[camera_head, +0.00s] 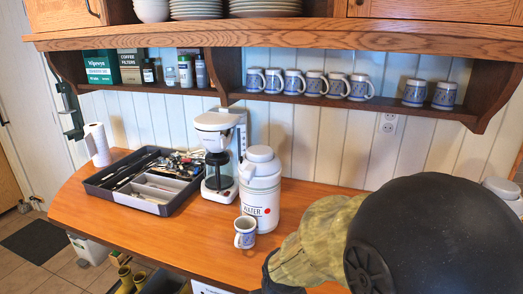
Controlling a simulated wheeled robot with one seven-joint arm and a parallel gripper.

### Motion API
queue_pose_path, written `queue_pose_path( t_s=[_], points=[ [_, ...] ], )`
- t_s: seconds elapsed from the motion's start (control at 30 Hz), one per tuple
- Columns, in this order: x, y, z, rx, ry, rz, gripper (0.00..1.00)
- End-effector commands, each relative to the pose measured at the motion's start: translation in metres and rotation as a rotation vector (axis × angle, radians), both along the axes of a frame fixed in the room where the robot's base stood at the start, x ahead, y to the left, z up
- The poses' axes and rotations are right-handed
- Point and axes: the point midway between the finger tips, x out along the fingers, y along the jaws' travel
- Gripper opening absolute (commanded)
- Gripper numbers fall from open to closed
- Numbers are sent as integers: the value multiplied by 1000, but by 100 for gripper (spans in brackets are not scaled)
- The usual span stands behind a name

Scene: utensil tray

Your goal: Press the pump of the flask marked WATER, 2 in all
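The white flask marked WATER (260,197) stands upright on the wooden counter, right of the coffee maker. Its label lettering is partly readable, with a red dot beside it. Its rounded white pump top (260,154) faces up, and I cannot tell whether it is pressed down. A blue and white mug (245,232) stands upright in front of the flask, near the counter's front edge. My gripper is not in view, so its state and its place relative to the flask do not show.
A large black rounded shape (435,240) and a rumpled yellowish shape (315,243) block the lower right. A white-topped container (503,188) is partly hidden behind. The coffee maker (217,140) and dark utensil tray (100,182) stand left. Mugs (334,86) line the shelf above.

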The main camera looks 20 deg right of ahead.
Motion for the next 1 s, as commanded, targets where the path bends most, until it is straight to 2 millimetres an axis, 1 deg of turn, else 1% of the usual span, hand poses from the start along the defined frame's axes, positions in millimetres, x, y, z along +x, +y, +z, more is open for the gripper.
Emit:
queue_pose_path(
  t_s=[0.03, 0.17, 0.2, 0.27, 0.3, 0.33, 1.0],
  points=[
    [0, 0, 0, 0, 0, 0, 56],
    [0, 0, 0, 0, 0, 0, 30],
    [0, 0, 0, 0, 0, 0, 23],
    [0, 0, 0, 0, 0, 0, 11],
    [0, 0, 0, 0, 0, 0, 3],
    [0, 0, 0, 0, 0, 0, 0],
    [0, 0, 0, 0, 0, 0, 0]
  ],
)
